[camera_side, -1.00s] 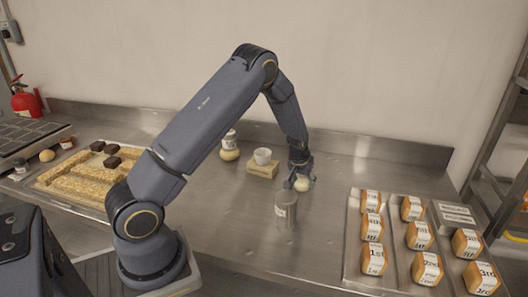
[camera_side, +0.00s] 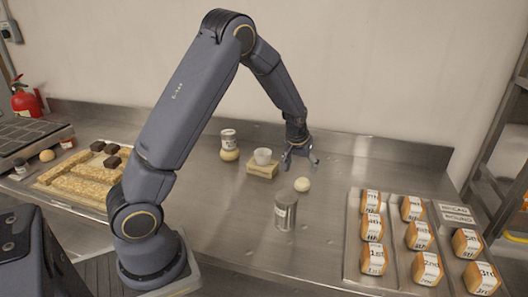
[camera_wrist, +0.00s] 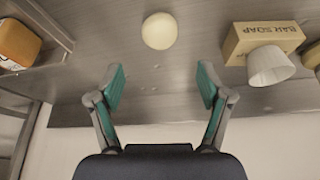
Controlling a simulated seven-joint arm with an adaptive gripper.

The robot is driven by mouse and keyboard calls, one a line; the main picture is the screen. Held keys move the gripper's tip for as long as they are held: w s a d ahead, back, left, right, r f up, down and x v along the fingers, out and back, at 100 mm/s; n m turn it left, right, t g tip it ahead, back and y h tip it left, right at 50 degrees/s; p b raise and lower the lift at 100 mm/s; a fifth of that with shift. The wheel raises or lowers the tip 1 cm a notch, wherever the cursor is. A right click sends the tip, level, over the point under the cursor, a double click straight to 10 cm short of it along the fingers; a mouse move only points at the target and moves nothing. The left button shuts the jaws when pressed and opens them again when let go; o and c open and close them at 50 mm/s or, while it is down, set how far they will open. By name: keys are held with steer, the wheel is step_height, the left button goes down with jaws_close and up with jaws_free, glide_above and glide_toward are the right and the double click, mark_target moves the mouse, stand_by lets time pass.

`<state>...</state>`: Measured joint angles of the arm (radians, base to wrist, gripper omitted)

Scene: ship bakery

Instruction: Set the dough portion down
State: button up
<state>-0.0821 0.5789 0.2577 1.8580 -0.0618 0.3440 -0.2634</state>
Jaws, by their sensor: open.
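The dough portion (camera_side: 302,184) is a small pale ball resting on the steel counter, behind and slightly right of a metal can. In the wrist view the dough portion (camera_wrist: 159,31) lies beyond the fingertips, centred between them and clear of both. My gripper (camera_side: 300,160) is open and empty, raised above and behind the dough in the side view. Its two teal-padded fingers are spread wide in the wrist view (camera_wrist: 160,85).
A metal can (camera_side: 285,211) stands in front of the dough. A soap box (camera_side: 262,171) with a white cup (camera_side: 263,157) is to its left, near a labelled jar (camera_side: 229,139). A tray of labelled loaves (camera_side: 352,262) lies at right. Bare counter surrounds the dough.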

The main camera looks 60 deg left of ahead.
steer(key=s+d+r+m+t+h, duration=0.1)
steer(key=s+d+r, duration=0.4)
steer(key=r, duration=0.2)
steer(key=s+d+r+m+h, duration=0.1)
steer(key=s+d+r+m, duration=0.1)
steer(key=s+d+r, duration=0.45)
steer(key=s+d+r+m, duration=0.2)
steer(key=s, duration=0.5)
steer(key=s+d+r+m, duration=0.1)
steer(key=s+d+r, duration=0.1)
steer(key=s, duration=0.6)
steer(key=shift+d+r+m+t+h, duration=0.3)
steer(key=shift+r+m+t, duration=0.1)
steer(key=shift+r, duration=0.15)
